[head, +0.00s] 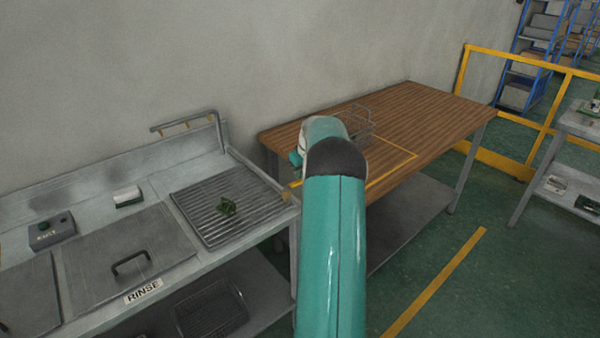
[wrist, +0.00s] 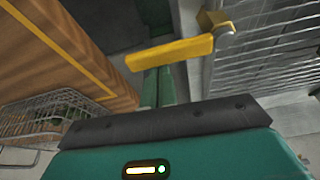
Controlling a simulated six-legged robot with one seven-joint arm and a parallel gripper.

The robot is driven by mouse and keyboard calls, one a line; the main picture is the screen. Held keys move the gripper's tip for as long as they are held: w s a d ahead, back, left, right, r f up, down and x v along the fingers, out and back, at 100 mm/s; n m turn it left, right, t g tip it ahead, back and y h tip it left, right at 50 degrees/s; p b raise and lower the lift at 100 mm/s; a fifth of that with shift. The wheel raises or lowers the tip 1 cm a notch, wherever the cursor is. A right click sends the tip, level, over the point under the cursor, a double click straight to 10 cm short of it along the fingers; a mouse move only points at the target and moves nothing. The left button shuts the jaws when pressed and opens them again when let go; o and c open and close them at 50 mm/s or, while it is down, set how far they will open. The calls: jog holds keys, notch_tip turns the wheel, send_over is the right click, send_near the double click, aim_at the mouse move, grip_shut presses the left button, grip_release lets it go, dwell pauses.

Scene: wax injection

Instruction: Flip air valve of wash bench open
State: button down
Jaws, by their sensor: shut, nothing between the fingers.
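The air valve shows in the wrist view as a yellow lever handle (wrist: 170,53) with a brass-coloured body (wrist: 214,20) at its right end. The handle lies across the picture, tilted slightly up to the right, beside the wire rack's edge. My gripper (wrist: 160,72) is in the wrist view, with its narrow green fingers together just below the handle in the picture. The fingers hold nothing, and I cannot tell whether they touch the handle. The wash bench (head: 158,190) is grey metal, at left.
A wooden table (head: 430,110) with a wire basket (head: 360,128) stands close on the right. A narrow gap separates bench and table.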

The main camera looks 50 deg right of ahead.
jog(key=shift+s, duration=0.2)
jog(key=s+a+m+g+h, duration=0.1)
jog(key=s+a+m, duration=0.1)
jog(key=m, duration=0.3)
jog(key=s+a+m+g+h, duration=0.1)
jog(key=s+a+m, duration=0.1)
jog(key=m, duration=0.4)
jog(key=s+a+m+g, duration=0.2)
jog(key=m, duration=0.3)
jog(key=shift+s+a+h, duration=0.35)
jog(key=shift+s+h, duration=0.05)
jog(key=shift+a, duration=0.5)
